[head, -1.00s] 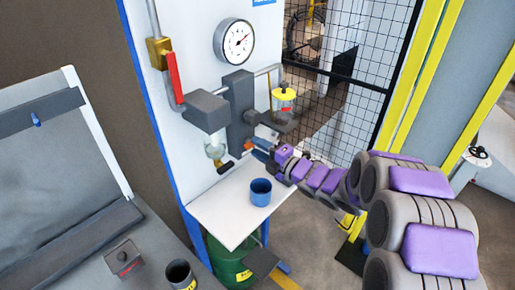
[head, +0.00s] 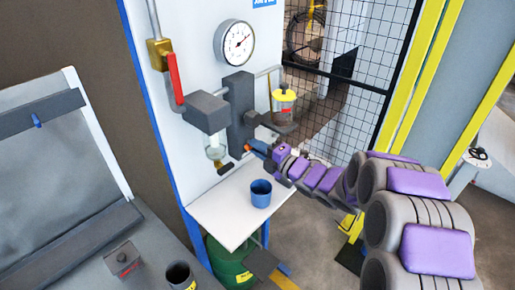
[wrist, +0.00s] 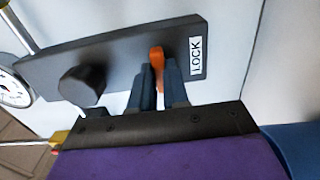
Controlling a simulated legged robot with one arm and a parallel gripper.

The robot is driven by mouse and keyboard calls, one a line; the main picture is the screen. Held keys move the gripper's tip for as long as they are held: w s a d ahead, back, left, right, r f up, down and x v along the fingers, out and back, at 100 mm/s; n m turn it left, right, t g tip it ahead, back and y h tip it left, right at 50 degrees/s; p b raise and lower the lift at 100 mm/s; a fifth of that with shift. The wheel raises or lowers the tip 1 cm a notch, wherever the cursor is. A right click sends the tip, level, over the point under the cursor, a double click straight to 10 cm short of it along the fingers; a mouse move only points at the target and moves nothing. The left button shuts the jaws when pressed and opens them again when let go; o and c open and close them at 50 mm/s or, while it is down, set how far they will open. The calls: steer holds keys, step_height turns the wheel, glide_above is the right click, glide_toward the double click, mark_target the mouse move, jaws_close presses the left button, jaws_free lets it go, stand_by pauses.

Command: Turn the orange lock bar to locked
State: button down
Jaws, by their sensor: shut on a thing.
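The orange lock bar (wrist: 157,60) is on a dark grey plate (wrist: 110,62) in the wrist view, close to a white LOCK label (wrist: 195,56). My gripper (wrist: 162,82) is shut on the bar, with a blue-grey finger on either side of it. The lower part of the bar is partly hidden between the fingers. In the head view, my gripper (head: 255,147) is at the lower part of the grey wall fixture (head: 240,110), and only a small piece of orange shows there.
A blue cup (head: 261,194) stands on a white shelf (head: 225,215) below my gripper. A red-handled pipe (head: 175,78), a gauge (head: 234,43) and a yellow-lidded jar (head: 284,100) are around the fixture. A black mesh fence (head: 350,60) stands at the right.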

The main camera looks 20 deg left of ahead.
steer(key=shift+f+m+p, duration=0.15)
steer(key=shift+m+p, duration=0.35)
steer(key=shift+p, duration=0.05)
steer(key=m+p, duration=1.7)
steer(key=p, duration=0.1)
steer(key=shift+s+f+p, duration=0.1)
steer(key=shift+s+p, duration=0.05)
steer(key=shift+p, duration=0.2)
steer(key=c, duration=1.1)
jaws_free()
steer(key=shift+a, duration=0.1)
